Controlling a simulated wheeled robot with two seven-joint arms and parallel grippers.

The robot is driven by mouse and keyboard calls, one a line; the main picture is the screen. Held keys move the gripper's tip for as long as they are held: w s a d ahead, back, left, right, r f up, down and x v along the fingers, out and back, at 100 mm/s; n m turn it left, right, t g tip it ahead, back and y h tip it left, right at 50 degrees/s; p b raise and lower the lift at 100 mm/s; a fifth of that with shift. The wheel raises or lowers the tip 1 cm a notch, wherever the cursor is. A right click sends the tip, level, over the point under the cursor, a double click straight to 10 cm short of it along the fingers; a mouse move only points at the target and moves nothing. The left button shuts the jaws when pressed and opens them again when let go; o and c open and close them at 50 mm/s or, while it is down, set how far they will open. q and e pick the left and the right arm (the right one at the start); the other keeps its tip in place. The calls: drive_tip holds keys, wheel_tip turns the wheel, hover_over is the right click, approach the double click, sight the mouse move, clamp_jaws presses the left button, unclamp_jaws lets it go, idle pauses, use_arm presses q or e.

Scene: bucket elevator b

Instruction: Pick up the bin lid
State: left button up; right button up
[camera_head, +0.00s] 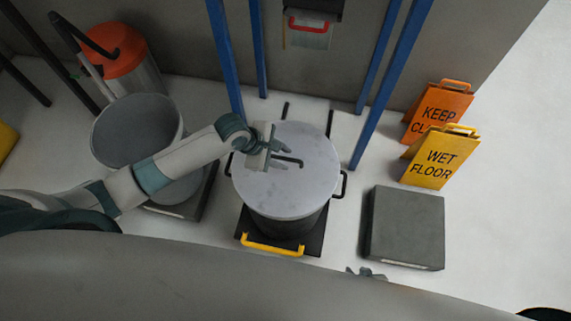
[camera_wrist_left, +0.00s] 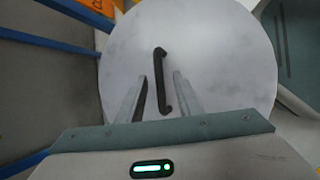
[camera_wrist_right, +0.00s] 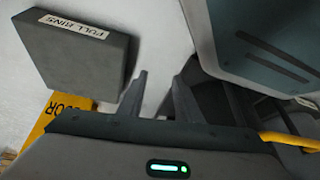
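The bin lid (camera_head: 300,190) is a round pale grey disc with a dark bar handle (camera_head: 287,160). It sits on top of a dark bin (camera_head: 290,228) with side handles. My left gripper (camera_head: 279,154) is over the lid at the handle. In the left wrist view, the handle (camera_wrist_left: 161,80) lies between the two open fingers (camera_wrist_left: 160,98), with gaps on both sides; the lid (camera_wrist_left: 215,60) fills the background. My right gripper (camera_head: 367,273) is low in the head view, front right of the bin. In the right wrist view its fingers (camera_wrist_right: 160,95) are apart and empty.
A grey block (camera_head: 405,228) lies on the floor right of the bin; its label reads "FULL BINS". Yellow (camera_head: 440,160) and orange (camera_head: 438,112) floor signs stand behind it. An open grey bin (camera_head: 135,130) is on the left. Blue posts (camera_head: 392,80) rise behind the lidded bin.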

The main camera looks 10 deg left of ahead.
use_arm(q)
clamp_jaws()
idle(0.7)
idle(0.6)
